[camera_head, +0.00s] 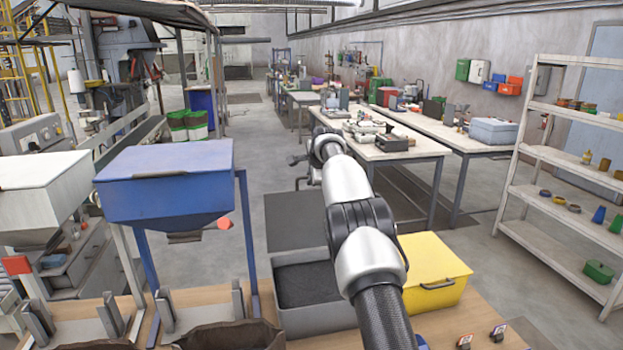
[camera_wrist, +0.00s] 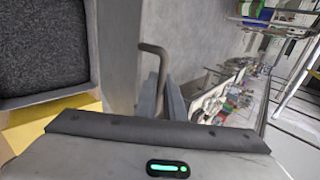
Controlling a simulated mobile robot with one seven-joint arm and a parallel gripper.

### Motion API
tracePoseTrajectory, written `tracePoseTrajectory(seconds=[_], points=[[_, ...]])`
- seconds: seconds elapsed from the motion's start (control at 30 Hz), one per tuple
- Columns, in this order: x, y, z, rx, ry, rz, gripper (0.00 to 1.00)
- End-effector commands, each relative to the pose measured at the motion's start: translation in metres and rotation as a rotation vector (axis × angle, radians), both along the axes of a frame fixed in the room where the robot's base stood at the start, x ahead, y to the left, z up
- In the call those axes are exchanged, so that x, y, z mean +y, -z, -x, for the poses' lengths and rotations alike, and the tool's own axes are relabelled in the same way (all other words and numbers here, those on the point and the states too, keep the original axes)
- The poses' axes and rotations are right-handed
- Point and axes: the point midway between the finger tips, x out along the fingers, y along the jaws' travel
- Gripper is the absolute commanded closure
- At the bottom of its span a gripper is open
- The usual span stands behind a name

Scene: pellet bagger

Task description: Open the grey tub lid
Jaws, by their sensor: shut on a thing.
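The grey tub (camera_head: 315,319) stands on the wooden bench, and dark granular contents show inside it. Its lid (camera_head: 295,222) is swung up and stands roughly upright at the tub's far side, dark inner face towards me. In the wrist view the lid (camera_wrist: 115,50) is a grey panel beside the open tub (camera_wrist: 50,102). The bent lid handle (camera_wrist: 152,62) sticks out from it and runs to my gripper (camera_wrist: 170,98). My gripper is shut on the handle; the exact contact is partly hidden. In the head view my arm hides part of the tub's right side.
A closed yellow tub (camera_head: 432,268) stands right of the grey tub. A blue hopper (camera_head: 168,180) on a blue frame and a white hopper (camera_head: 40,195) stand left. Worktables (camera_head: 400,152) and a shelf rack (camera_head: 570,160) are beyond. Floor between is partly free.

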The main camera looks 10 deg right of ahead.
Motion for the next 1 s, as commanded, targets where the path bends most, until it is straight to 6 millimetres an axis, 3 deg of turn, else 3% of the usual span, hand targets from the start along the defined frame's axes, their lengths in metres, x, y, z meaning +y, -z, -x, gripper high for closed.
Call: tracePoseTrajectory(seconds=[0.03, 0.13, 0.67, 0.87, 1.0], points=[[-0.001, 0.003, 0.001, 0.006, -0.001, 0.002, 0.88], [-0.001, 0.003, 0.001, 0.005, 0.000, 0.001, 0.72], [0.000, -0.002, 0.003, 0.000, 0.001, 0.001, 0.72], [0.000, -0.016, 0.020, -0.002, 0.000, 0.000, 0.72], [0.000, -0.038, 0.041, -0.004, 0.001, 0.001, 0.72]])
